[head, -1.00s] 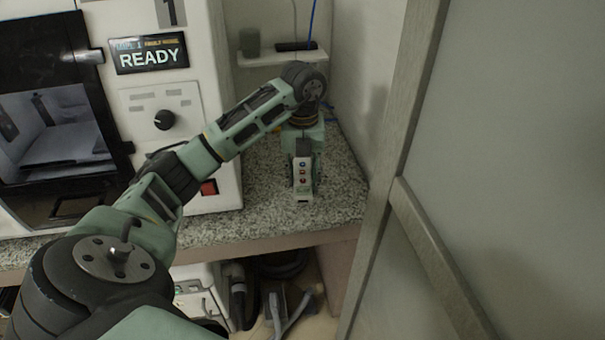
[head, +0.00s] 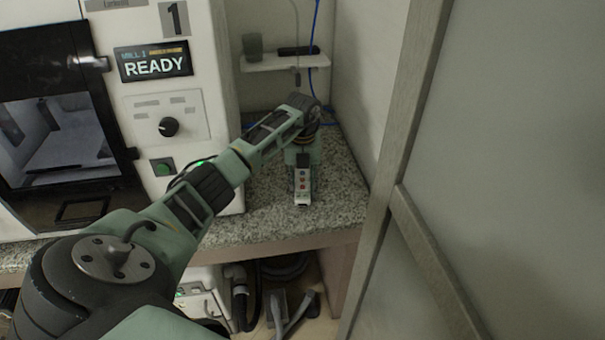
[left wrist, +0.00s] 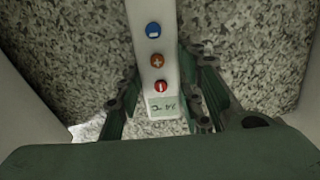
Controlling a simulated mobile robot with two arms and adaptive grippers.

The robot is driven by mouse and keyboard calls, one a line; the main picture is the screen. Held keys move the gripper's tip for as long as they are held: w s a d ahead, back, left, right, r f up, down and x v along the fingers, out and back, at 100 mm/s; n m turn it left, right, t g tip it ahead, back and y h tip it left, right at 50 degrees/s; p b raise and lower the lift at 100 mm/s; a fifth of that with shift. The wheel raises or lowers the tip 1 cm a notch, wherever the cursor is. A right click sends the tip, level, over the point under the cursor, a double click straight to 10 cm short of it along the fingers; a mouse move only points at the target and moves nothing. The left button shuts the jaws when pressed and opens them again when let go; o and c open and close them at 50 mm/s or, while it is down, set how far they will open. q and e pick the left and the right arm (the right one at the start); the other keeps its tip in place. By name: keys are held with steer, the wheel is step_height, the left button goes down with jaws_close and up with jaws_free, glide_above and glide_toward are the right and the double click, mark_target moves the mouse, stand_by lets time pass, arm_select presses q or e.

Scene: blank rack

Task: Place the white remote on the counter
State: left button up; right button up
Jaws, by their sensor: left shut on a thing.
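The white remote (head: 302,188) is in front of my left gripper (head: 303,166) in the head view, over the speckled counter (head: 255,210). In the left wrist view the remote (left wrist: 157,62) shows blue, orange and red buttons and a small label. My left gripper (left wrist: 160,95) is shut on the remote, with fingers on both sides of it. The counter (left wrist: 230,45) lies beneath it. I cannot tell whether the remote touches the counter. My right gripper is not in view.
A white machine with a READY display (head: 153,62) stands left of the remote. A small shelf (head: 285,63) with a grey cup (head: 252,46) and a dark object is behind. A framed panel (head: 480,140) bounds the right side. Counter around the remote is clear.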

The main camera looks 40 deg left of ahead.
mark_target(303, 186)
arm_select(q)
steer(key=shift+f, duration=0.15)
steer(key=o, duration=1.2)
step_height(303, 186, up, 12)
steer(key=b, duration=0.1)
stand_by(0.4)
